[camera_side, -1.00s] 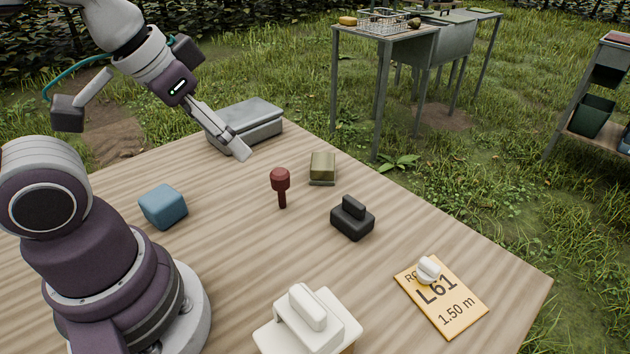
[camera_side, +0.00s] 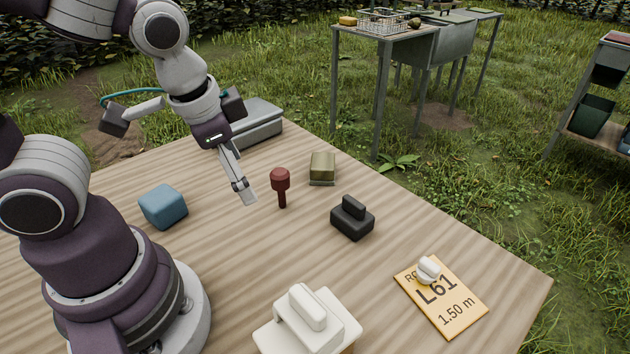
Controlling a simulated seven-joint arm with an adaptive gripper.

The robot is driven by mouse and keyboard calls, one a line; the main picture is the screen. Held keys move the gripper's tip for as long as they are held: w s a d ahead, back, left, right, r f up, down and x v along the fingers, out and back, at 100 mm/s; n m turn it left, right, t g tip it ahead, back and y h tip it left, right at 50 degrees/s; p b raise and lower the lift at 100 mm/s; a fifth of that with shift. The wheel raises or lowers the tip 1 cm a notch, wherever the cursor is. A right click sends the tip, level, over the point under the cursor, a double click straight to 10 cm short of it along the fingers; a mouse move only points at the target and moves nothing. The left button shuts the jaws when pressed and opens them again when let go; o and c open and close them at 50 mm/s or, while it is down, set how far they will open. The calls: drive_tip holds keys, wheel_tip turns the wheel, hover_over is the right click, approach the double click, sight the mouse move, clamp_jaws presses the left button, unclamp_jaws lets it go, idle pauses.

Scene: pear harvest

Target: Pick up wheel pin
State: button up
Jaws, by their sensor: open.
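The item that looks most like the wheel pin is a dark red pin (camera_side: 280,181) with a wide rounded head and a thin shank. It stands upright, head up, near the middle of the wooden table. My gripper (camera_side: 249,198) points down just left of the red pin, apart from it. Nothing shows between its fingers. The fingers are seen nearly edge-on, so the gap between them is hard to see.
On the table (camera_side: 215,290) are a blue block (camera_side: 163,207), an olive block (camera_side: 322,168), a black knobbed block (camera_side: 352,219), a white handled block (camera_side: 306,322), a grey metal case (camera_side: 262,122) and a label card (camera_side: 452,312) with a white knob (camera_side: 428,269).

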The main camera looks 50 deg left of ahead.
wheel_tip(320, 180, down, 6)
drive_tip(key=m+g+y, duration=0.1)
drive_tip(key=m+y, duration=0.3)
drive_tip(key=m, duration=0.2)
drive_tip(key=m+t+y, duration=0.4)
drive_tip(key=m+t, duration=0.4)
drive_tip(key=m, duration=1.1)
approach(278, 184)
drive_tip(key=w+a, duration=0.1)
drive_tip(key=w, duration=0.1)
drive_tip(key=x, duration=0.4)
drive_tip(key=shift+a+f, duration=0.15)
drive_tip(key=shift+f, duration=0.25)
drive_tip(key=x, duration=0.5)
drive_tip(key=shift+a+f, duration=0.2)
drive_tip(key=shift+a, duration=0.05)
clamp_jaws()
drive_tip(key=shift+h, duration=0.3)
